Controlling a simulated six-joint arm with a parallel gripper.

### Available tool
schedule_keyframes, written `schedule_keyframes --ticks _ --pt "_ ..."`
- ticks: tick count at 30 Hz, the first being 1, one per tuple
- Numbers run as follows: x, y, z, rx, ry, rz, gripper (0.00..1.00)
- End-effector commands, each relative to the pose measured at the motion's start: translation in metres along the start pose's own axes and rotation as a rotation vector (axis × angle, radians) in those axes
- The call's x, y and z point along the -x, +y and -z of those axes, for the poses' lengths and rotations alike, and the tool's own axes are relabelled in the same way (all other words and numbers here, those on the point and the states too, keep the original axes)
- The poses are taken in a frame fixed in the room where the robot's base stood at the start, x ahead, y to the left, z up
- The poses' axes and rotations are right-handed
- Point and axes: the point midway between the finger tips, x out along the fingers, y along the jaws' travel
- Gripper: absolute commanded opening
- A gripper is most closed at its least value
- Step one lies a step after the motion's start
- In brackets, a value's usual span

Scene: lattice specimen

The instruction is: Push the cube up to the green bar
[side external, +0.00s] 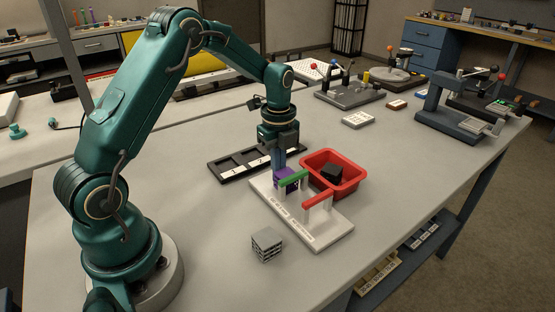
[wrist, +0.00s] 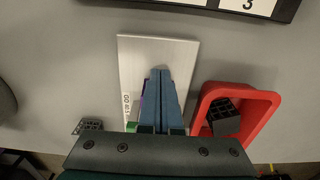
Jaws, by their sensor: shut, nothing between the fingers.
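The purple cube (side external: 282,177) stands on the white board (side external: 327,234), directly behind the green bar (side external: 293,178) in the side view. I cannot tell whether cube and bar touch. My gripper (side external: 280,167) points down with its fingers shut and empty, close behind the cube on the side away from the red bar. Whether the fingers touch the cube is unclear. In the wrist view my shut fingers (wrist: 164,95) hide most of the cube; a purple sliver (wrist: 143,98) shows at their left. A bit of the green bar (wrist: 132,127) shows lower down.
A red bar (side external: 318,200) crosses the board's front part. A red bin (side external: 350,184) with a black lattice block (side external: 332,173) stands right of the board. A black numbered tray (side external: 222,169) lies behind it. A grey lattice block (side external: 266,244) sits in front on bare table.

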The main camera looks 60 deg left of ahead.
Motion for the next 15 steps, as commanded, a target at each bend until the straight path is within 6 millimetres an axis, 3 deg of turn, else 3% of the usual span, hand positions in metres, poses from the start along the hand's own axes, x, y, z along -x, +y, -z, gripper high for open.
schedule_keyframes --ticks 15 --pt "-0.0002 0.0003 0.0073 -0.001 0.001 -0.001 0.0"
